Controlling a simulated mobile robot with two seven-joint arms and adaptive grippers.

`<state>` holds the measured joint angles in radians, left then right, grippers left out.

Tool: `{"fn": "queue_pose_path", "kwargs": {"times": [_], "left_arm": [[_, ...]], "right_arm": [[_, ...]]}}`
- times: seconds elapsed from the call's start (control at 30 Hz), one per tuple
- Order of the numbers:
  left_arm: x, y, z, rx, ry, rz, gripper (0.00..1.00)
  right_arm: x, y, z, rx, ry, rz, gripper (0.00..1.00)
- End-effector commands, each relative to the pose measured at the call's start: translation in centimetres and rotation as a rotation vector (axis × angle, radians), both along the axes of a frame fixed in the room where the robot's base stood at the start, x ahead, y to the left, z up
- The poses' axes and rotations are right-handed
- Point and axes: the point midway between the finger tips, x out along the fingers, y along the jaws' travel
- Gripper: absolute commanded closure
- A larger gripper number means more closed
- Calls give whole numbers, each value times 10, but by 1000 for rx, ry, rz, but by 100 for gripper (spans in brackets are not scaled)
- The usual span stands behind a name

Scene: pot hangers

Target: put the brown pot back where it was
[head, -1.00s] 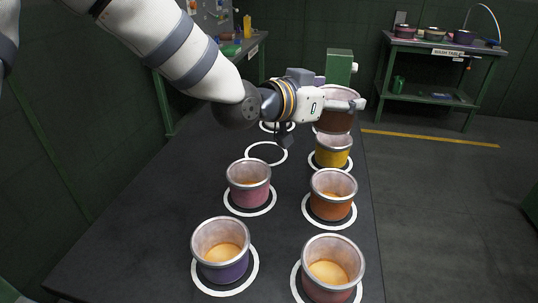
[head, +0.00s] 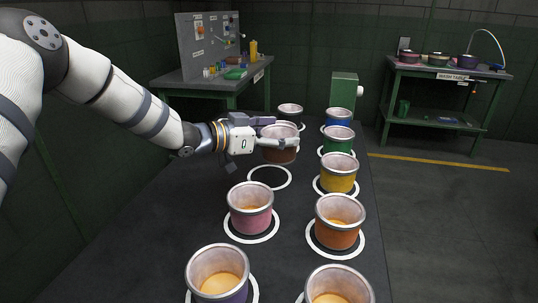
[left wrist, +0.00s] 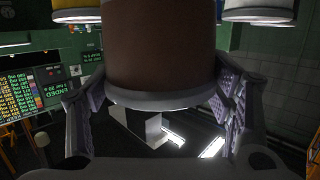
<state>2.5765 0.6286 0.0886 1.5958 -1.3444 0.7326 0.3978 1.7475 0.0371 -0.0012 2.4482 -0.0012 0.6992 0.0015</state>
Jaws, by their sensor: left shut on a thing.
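The brown pot (head: 278,155) is upright in my left gripper (head: 277,132), whose fingers are shut around its upper part. In the head view it appears just behind an empty white ring (head: 269,187) in the left row; the gap between its base and the table is hard to judge. In the left wrist view, the brown pot (left wrist: 160,45) fills the middle between the purple-padded fingers, and its rim shows. My right gripper is not in view.
The left row has a dark pot (head: 290,115) behind, then a pink pot (head: 250,217) and a purple pot (head: 222,291) in front. The right row holds blue (head: 338,120), green (head: 338,143), yellow (head: 339,181) and orange pots (head: 337,232). Bare table lies left.

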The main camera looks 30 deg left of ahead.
Motion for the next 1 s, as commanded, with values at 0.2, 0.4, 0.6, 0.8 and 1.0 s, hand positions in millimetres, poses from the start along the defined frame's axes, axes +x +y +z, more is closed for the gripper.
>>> {"fn": "queue_pose_path", "kwargs": {"times": [0.2,0.4,0.6,0.8,1.0], "left_arm": [[-2,16,-20,-2,-1,0,61],[-4,23,-56,-2,7,0,61],[-4,22,-58,-1,-3,-1,61],[-4,22,-62,-1,-2,-1,61],[-4,22,-61,0,-2,-1,6]], "right_arm": [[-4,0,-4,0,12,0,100],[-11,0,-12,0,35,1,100],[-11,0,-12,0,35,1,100],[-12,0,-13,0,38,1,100],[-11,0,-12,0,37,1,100]]}}
